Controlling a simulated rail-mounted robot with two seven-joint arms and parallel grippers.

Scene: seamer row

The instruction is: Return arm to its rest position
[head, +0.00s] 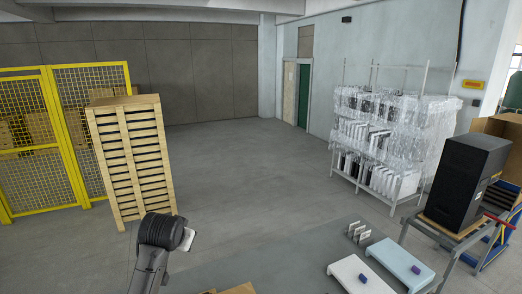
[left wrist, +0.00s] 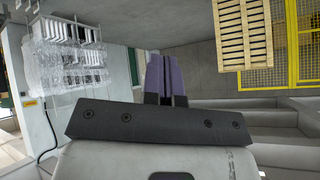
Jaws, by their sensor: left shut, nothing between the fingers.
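My left gripper (left wrist: 166,78) shows in the left wrist view as two purple fingers pressed together with nothing between them. Behind them is the dark mounting bar of my wrist. In the head view my left arm rises from the bottom edge, left of centre. Its dark rounded end stands in front of the tall pallet stack (head: 130,150), and its fingers cannot be made out there. The stack also shows in the left wrist view (left wrist: 243,35), upside down. My right gripper is in neither view.
A grey table (head: 270,265) at the bottom holds a white tray (head: 345,270) and a pale blue tray (head: 393,258). A yellow mesh fence (head: 75,130) stands left. A plastic-wrapped rack (head: 385,140) and a black box (head: 465,175) stand right. The middle floor is clear.

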